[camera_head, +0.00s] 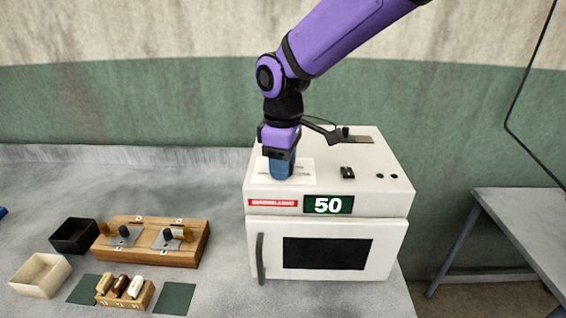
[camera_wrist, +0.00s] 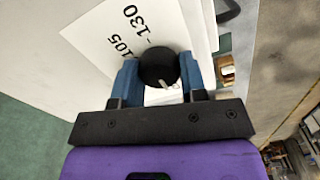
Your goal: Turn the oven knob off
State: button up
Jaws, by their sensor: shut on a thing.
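The white oven (camera_head: 388,240) stands on the counter with its door shut. Its green display (camera_head: 328,205) reads 50. My gripper (camera_head: 281,172) points down onto the left part of the oven's top and hides the knob in the head view. In the wrist view, the round black oven knob (camera_wrist: 157,66) sits between my two blue fingers, which are shut on it. A light pointer mark shows on the knob's near side, toward the gripper's palm. The white dial plate (camera_wrist: 105,35) beside it shows the numbers 105 and 130.
A small black switch (camera_head: 347,172) and a dark lever part (camera_head: 352,137) are on the oven top to the right. A wooden block (camera_head: 150,250), a black box (camera_head: 75,237) and a cream box (camera_head: 40,275) are at left. A grey table (camera_head: 520,220) stands at right.

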jog(key=o, duration=0.9)
jog(key=shift+o, duration=0.2)
notch_tip(320, 180, up, 11)
